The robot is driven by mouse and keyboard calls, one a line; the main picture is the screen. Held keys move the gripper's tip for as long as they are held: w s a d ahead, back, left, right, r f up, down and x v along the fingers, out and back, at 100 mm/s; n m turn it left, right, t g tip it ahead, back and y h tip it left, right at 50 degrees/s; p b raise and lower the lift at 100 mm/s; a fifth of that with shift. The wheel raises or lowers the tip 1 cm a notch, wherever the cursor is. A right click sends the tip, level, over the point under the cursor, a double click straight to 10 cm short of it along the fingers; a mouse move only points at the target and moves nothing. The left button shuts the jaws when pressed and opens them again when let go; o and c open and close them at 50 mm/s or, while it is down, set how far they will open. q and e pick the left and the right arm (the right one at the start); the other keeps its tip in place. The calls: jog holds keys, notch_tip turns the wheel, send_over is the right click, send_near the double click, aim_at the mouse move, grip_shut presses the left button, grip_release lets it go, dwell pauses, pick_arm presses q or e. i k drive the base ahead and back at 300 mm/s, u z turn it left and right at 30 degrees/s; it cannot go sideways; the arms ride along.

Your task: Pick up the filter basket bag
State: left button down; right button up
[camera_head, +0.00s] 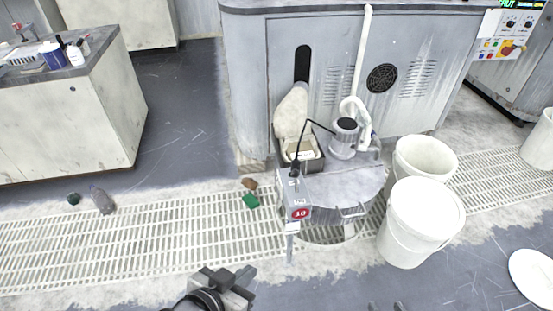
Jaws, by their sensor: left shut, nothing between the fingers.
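A pale, off-white bag-like piece (292,110) stands up at the back of a small dark-edged box (313,163), against the grey machine. It looks like the filter basket bag, but I cannot be sure. My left gripper (232,283) is at the bottom centre, over the edge of the floor grating, shut and empty. It is well in front of the box and apart from it. Only two dark fingertips of my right gripper (386,306) show at the bottom edge; they are apart with nothing seen between them.
A round grey tank lid (345,188) with a pump (344,138) and black cable lies beside the box. Two white buckets (421,222) (425,156) stand to the right. A green scrap (251,201) and a brown one lie on the grating (150,245). A cabinet (70,125) is at left.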

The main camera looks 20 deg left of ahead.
aim_at(309, 150)
jog(key=z, duration=0.45)
jog(key=k, duration=0.25)
jog(key=u, duration=2.2)
jog(key=i, duration=1.1)
jog(key=z, duration=0.7)
jog(key=i, duration=0.9)
jog(key=z, duration=0.95)
jog(key=i, duration=0.5)
jog(key=u, duration=0.05)
